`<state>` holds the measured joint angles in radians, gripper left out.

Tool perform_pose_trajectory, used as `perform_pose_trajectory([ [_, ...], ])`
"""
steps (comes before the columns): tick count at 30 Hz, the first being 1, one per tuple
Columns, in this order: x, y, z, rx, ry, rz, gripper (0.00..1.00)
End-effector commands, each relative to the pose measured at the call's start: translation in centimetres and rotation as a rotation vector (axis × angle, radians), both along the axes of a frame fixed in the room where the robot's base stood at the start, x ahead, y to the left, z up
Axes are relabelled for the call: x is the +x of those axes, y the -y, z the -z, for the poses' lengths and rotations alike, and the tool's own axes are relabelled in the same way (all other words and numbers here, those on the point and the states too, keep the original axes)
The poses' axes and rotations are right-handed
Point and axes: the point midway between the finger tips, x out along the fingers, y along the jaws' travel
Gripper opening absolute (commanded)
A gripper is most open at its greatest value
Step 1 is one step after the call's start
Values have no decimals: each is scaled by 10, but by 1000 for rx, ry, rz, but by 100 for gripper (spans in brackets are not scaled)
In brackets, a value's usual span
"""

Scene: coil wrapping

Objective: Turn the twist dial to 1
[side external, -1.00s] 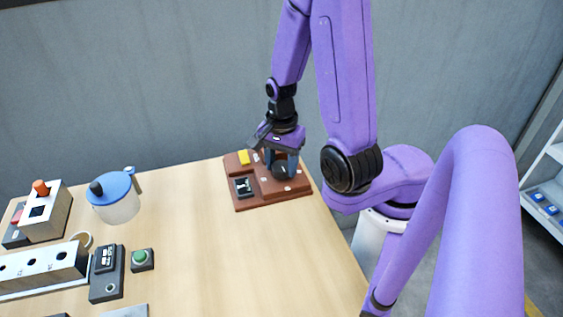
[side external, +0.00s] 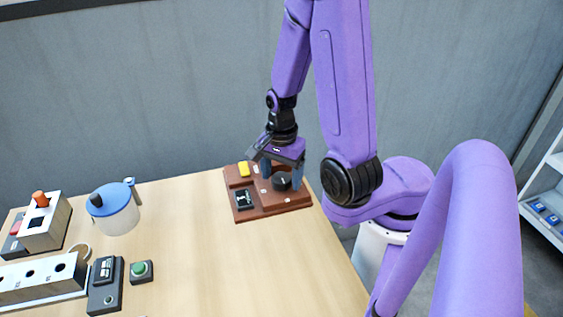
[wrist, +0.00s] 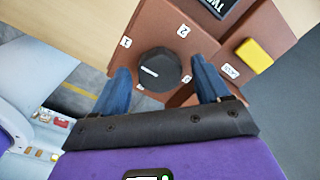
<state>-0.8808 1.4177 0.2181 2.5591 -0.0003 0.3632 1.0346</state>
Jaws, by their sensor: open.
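The twist dial (wrist: 164,62) is a round black knob on a brown board (side external: 275,206). In the wrist view its white mark lies on the left half and points left, slightly up. A label 1 (wrist: 125,42) is at the dial's upper left, a label 2 (wrist: 183,31) at its upper right and a label 3 (wrist: 187,79) at its lower right. My gripper (wrist: 161,72) is open, with its blue fingers on either side of the dial and gaps between. In the side view my gripper (side external: 281,172) stands over the dial (side external: 282,182).
The board also carries a yellow block (wrist: 254,55) and a black panel with white lettering (side external: 244,199). A white pot with a blue lid (side external: 112,208), a green button box (side external: 140,270) and other devices stand at the left. The table between is clear.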

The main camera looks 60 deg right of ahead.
Motion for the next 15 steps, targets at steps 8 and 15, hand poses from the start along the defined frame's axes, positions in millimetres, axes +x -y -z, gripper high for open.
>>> perform_pose_trajectory([
  [8,1,1,-21,-3,5,-1,76],
  [15,1,1,-53,-4,6,0,76],
])
